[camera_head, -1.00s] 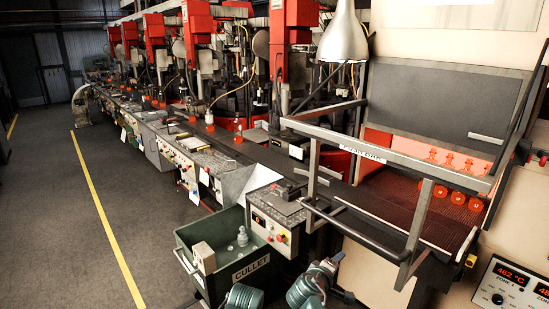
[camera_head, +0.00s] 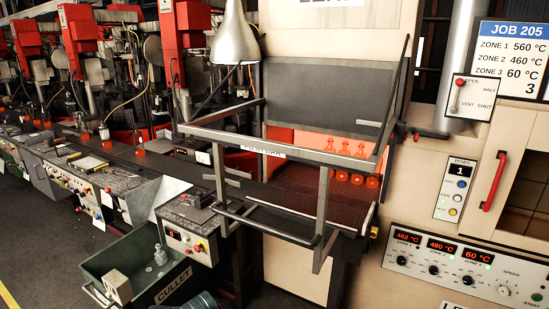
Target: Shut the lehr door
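The lehr (camera_head: 290,14) is the large cream housing at the centre and right. A dark grey panel (camera_head: 325,85) with a pale horizontal handle (camera_head: 368,123) hangs at its front, above an opening that glows orange. Glowing bottles (camera_head: 357,178) stand on the dark brown belt (camera_head: 290,185) in that opening. Farther right is a windowed panel with an upright red handle (camera_head: 495,181); it appears closed. I cannot tell which of the two is the lehr door.
A grey metal frame (camera_head: 262,148) stands in front of the opening. A green cullet bin (camera_head: 150,262) sits at lower left. A control panel with zone readouts (camera_head: 468,254), a row panel (camera_head: 457,187) and a vent lever plate (camera_head: 472,97) are at right.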

